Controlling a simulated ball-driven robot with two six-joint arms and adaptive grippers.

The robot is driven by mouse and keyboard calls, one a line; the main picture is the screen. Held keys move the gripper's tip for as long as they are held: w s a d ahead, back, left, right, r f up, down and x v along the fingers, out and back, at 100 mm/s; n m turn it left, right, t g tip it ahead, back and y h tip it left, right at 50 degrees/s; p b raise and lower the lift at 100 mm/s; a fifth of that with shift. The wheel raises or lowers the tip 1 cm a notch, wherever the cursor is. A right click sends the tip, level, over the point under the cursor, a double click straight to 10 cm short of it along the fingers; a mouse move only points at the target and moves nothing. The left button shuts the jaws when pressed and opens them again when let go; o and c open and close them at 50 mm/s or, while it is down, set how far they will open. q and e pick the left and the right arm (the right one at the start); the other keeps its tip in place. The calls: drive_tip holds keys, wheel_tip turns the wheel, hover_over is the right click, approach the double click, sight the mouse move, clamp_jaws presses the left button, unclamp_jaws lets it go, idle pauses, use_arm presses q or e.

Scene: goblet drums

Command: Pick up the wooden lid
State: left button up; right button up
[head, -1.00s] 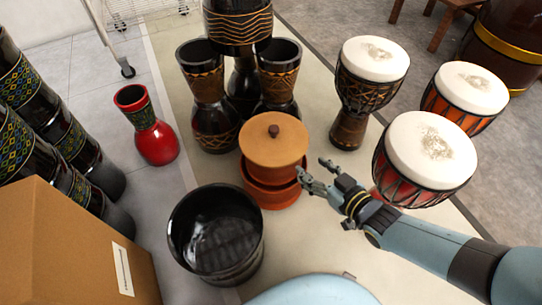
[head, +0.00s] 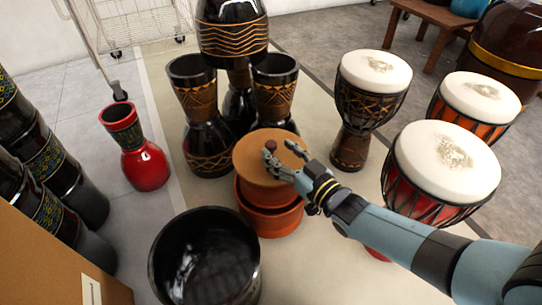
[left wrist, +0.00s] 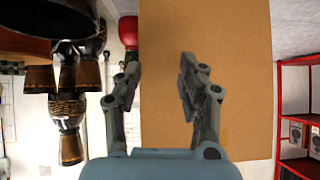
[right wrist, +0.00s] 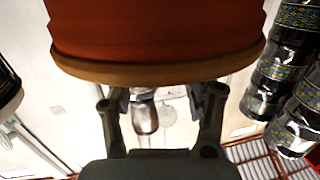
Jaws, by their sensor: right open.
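In the right wrist view the lid (right wrist: 160,73) and the pot appear upside down at the top; the open fingers point toward the lid, and the knob is not clear. My left gripper (left wrist: 160,85) is open and empty, with a cardboard box (left wrist: 230,90) in front of it.
A black glossy tub (head: 205,285) stands in front of the pot. Dark goblet drums (head: 208,140) stand close behind it. White-topped drums (head: 440,165) are at the right, near my right arm. A red vase (head: 143,165) stands at the left.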

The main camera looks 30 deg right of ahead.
sight(275, 148)
drive_tip(key=shift+w+a+f+b, duration=0.1)
drive_tip(key=shift+w+f+b, duration=0.1)
drive_tip(key=shift+w+b, duration=0.55)
drive_tip(key=shift+w, duration=0.75)
drive_tip(key=shift+w+a+r, duration=0.1)
drive_tip(key=shift+w, duration=0.45)
use_arm(q)
drive_tip(key=t, duration=0.2)
drive_tip(key=r+t, duration=0.1)
drive_tip(key=shift+w+d, duration=0.25)
drive_tip(key=shift+w, duration=0.05)
use_arm(e)
clamp_jaws()
